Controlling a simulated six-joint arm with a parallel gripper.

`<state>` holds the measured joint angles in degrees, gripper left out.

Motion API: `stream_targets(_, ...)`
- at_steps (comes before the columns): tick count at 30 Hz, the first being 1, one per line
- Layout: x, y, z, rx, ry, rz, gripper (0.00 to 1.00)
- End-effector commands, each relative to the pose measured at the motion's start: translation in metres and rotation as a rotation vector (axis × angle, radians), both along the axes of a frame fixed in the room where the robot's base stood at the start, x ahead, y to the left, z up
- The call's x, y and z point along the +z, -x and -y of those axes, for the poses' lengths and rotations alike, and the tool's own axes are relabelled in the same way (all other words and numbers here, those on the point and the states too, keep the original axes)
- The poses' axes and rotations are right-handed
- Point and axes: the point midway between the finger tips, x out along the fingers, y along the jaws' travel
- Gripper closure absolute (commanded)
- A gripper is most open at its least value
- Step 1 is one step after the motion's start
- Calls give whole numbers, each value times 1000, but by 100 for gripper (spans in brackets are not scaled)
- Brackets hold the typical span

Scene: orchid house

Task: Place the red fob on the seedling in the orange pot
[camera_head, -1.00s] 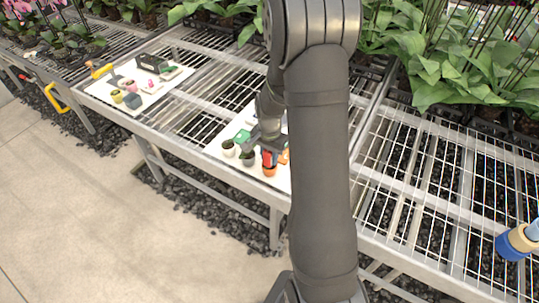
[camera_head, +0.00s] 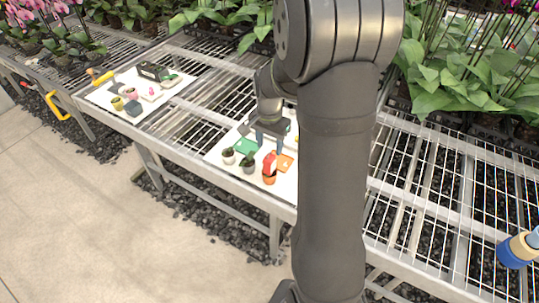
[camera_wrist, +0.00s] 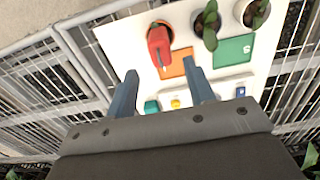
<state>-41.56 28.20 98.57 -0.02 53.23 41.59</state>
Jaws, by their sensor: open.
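The red fob (camera_head: 269,162) stands at the orange pot (camera_head: 269,179), on the front part of a white board. In the wrist view the red fob (camera_wrist: 159,42) covers most of the orange pot (camera_wrist: 154,27), and the seedling in that pot is hidden or cannot be made out. My gripper (camera_head: 269,143) is open and empty, behind the fob and above the board. In the wrist view my gripper (camera_wrist: 160,71) has its two fingers apart, with the fob beyond their tips and nothing between them.
Two more potted seedlings (camera_head: 248,165) (camera_head: 228,156) stand left of the orange pot. A green card (camera_head: 246,147) and an orange card (camera_head: 285,163) lie on the board. A second white board (camera_head: 104,98) with small items lies further left. Leafy plants (camera_head: 455,70) stand at the back right.

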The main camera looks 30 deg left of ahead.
Motion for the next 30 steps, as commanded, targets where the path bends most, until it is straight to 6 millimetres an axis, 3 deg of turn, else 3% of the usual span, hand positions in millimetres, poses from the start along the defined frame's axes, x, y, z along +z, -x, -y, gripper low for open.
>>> stream_targets(6, 25, 0, 0, 0, -1, 1, 51)
stream_targets(19, 27, 0, 0, 0, 0, 0, 51)
stream_targets(23, 18, 0, 0, 0, 2, -2, 51)
stream_targets(30, -24, 0, 0, 0, 4, -4, 51)
